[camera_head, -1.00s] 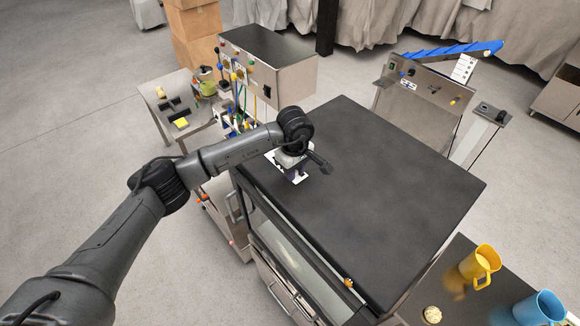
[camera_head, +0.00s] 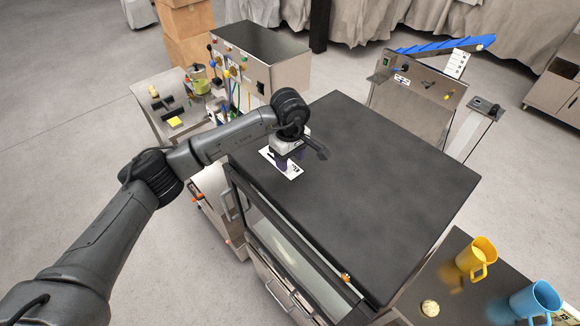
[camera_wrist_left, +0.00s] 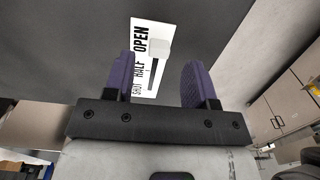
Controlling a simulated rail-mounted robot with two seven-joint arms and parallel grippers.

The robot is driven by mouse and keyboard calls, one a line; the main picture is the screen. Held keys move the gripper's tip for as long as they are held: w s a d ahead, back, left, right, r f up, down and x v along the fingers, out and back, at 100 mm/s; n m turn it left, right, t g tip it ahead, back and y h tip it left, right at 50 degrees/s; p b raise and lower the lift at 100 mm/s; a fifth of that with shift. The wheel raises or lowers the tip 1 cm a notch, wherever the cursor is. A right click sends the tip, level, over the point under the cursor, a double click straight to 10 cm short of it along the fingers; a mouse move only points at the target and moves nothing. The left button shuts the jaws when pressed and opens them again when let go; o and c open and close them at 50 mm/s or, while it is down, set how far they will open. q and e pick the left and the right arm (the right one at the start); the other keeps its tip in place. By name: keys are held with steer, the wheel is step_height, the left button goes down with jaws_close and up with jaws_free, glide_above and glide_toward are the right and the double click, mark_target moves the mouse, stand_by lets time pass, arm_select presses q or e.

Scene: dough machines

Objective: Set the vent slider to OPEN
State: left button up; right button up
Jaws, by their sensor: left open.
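The vent slider has a white label plate (camera_head: 291,171) on the dark top of the oven, near its left edge. In the left wrist view the label (camera_wrist_left: 140,24) reads OPEN, HALF and SHUT along a narrow dark slot. The pale slider knob (camera_wrist_left: 158,48) stands beside the lower end of the word OPEN, toward HALF; its exact setting is hard to tell. My left gripper (camera_head: 285,160) points down over the plate and partly hides it. Its purple fingers (camera_wrist_left: 158,62) are open, one on each side of the knob in the picture, with visible gaps. My right gripper is not in view.
The oven's dark top (camera_head: 380,190) is otherwise clear. A steel box with coloured knobs (camera_head: 262,62) stands behind at left, beside a small table (camera_head: 150,95). A yellow mug (camera_head: 470,258) and a blue mug (camera_head: 535,300) stand on a lower surface at right.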

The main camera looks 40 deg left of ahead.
mark_target(290, 168)
arm_select(q)
step_height(290, 168, up, 10)
steer(key=b, duration=0.2)
steer(key=shift+r, duration=0.2)
stand_by(0.6)
